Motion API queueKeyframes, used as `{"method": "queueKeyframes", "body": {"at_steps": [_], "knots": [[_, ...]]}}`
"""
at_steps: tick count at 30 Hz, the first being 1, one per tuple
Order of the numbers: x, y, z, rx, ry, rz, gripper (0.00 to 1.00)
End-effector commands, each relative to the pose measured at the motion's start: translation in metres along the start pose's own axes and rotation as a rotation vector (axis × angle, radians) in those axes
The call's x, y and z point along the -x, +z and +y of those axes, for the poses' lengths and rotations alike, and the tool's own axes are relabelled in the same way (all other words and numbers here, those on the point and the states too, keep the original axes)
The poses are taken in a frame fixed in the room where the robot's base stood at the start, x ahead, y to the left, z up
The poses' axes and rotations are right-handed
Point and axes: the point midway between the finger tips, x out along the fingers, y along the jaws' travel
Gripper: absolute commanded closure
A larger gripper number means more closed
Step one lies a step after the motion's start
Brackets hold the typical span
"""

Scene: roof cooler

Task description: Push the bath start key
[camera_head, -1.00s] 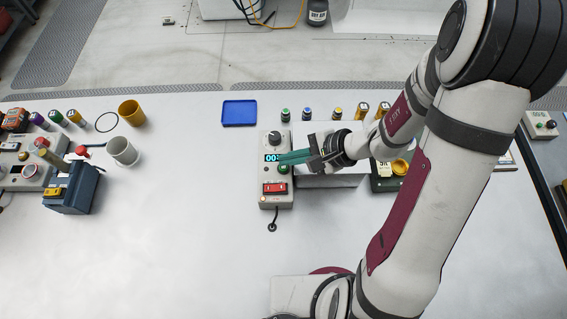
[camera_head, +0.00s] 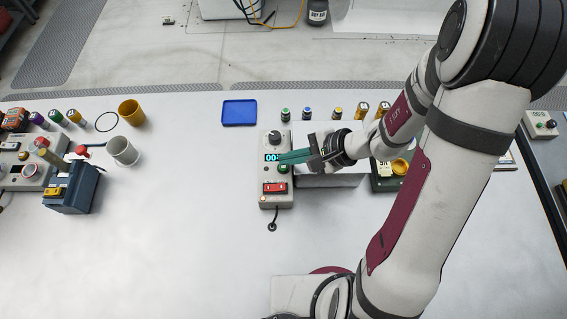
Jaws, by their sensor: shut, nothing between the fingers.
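A light grey control box (camera_head: 266,200) stands on the bench near the middle. It has a dark knob (camera_head: 274,137) at its far end, a lit display (camera_head: 271,157), a green round key (camera_head: 283,169) and a red rocker switch (camera_head: 275,188). I cannot read any labels, so I cannot tell for sure which one is the bath start key. My gripper (camera_head: 281,160) is shut with nothing between its green fingers. It reaches in from the right, its tips over the box beside the display and just above the green key in the picture. Whether they touch the key is hidden.
A white box-like unit (camera_head: 330,181) stands under my gripper, right of the control box. A blue tray (camera_head: 239,113), a white cup (camera_head: 123,151) and a dark blue device (camera_head: 72,190) are on the bench. Small bottles line the back. The front left bench is clear.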

Motion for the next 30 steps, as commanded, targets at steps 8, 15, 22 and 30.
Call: {"method": "queueKeyframes", "body": {"at_steps": [8, 15, 22, 30], "knots": [[0.0000, 0.0000, 0.0000, 0.000, 0.000, 0.000, 1.00], [0.0000, 0.0000, 0.0000, 0.000, 0.000, 0.000, 1.00], [0.0000, 0.0000, 0.0000, 0.000, 0.000, 0.000, 1.00], [-0.0051, -0.0035, 0.0039, -0.001, 0.001, -0.001, 1.00]]}}
